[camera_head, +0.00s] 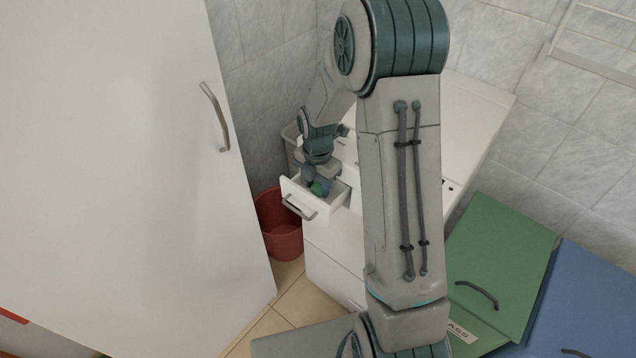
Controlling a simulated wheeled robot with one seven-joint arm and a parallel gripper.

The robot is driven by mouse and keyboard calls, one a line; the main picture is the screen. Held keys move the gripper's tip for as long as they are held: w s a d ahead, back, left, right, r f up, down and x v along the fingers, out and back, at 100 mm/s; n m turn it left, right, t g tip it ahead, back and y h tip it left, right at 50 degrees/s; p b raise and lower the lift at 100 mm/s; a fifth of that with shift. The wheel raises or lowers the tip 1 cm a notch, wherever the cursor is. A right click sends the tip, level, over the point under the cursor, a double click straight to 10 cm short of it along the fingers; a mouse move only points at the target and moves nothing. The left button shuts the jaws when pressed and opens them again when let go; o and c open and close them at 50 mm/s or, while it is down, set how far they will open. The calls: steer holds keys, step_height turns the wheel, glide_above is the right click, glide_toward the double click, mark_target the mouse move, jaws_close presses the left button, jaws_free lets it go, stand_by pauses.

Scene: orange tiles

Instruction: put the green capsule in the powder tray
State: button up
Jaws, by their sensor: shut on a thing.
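The green capsule (317,188) shows as a small green shape right below my gripper (319,181). My gripper points down and is shut on it, with the fingertips small and partly hidden. A blue patch lies directly beside the green, and I cannot tell whether it is part of the same capsule. Both show over an open white drawer (335,204) with a grey handle, at the front of a white cabinet. I cannot tell whether the capsule touches the drawer's floor. I cannot make out a separate powder tray; my arm hides much of the cabinet.
A red bin (283,236) stands on the floor left of the cabinet. A tall white door (120,160) with a grey handle fills the left. Green (503,262) and blue (595,305) lids are at the lower right. The tiled wall runs behind.

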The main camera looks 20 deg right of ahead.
mark_target(318, 187)
steer(key=o, duration=1)
steer(key=shift+f, duration=0.1)
steer(key=shift+o, duration=0.2)
step_height(318, 187, up, 12)
steer(key=s+r+m+t, duration=0.1)
steer(key=s+r+m, duration=0.3)
steer(key=s+m, duration=0.6)
steer(key=s+r+m+t, duration=0.1)
steer(key=s+r+m, duration=0.3)
steer(key=s+m, duration=0.6)
steer(key=shift+s+r+m+t+p, duration=0.3)
steer(key=shift+m+t+p, duration=0.1)
steer(key=shift+m, duration=2.3)
